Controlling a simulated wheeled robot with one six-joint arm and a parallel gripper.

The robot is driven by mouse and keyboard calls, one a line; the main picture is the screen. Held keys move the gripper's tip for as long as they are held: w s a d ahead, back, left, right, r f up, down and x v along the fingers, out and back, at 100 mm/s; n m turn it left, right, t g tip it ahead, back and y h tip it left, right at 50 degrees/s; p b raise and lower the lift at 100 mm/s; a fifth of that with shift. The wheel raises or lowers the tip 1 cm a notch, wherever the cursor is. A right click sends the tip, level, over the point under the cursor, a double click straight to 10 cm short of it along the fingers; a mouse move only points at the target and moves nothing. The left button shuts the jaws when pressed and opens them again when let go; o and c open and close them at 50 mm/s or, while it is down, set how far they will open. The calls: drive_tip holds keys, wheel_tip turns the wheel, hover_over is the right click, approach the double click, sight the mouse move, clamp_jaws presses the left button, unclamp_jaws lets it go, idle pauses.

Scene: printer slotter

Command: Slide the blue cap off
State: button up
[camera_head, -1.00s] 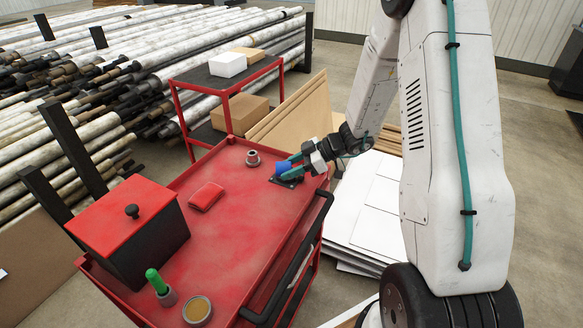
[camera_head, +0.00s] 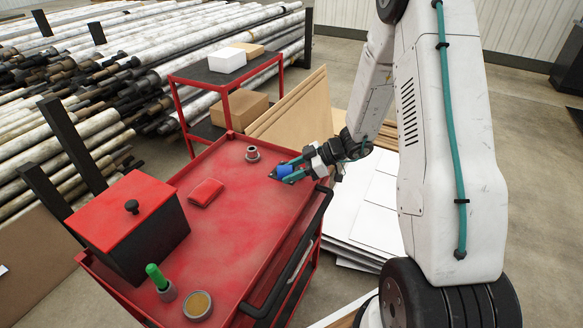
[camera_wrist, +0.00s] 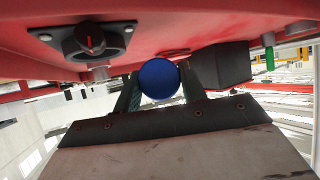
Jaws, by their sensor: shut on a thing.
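The blue cap (camera_head: 284,170) is between the teal fingers of my gripper (camera_head: 288,171), at the right edge of the red cart top. My gripper is shut on it. In the wrist view the cap (camera_wrist: 158,80) shows as a round blue face between both fingers. A black fitting (camera_wrist: 90,41) with a red mark sits on a dark screwed plate at the upper left of that view, apart from the cap. In the head view my gripper largely hides this fitting.
The red cart top (camera_head: 245,215) holds a small grey-and-red cylinder (camera_head: 252,153), a red pouch (camera_head: 206,193), a lidded box (camera_head: 130,220), a green-handled item (camera_head: 158,280) and a round tin (camera_head: 197,305). A black cart handle (camera_head: 290,260) runs along the right side.

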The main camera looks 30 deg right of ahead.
drive_tip(key=shift+f, duration=0.3)
drive_tip(key=shift+f, duration=0.75)
drive_tip(key=o, duration=1.1)
drive_tip(key=shift+d, duration=0.1)
drive_tip(key=v, duration=0.7)
drive_tip(key=shift+s+d+r, duration=0.2)
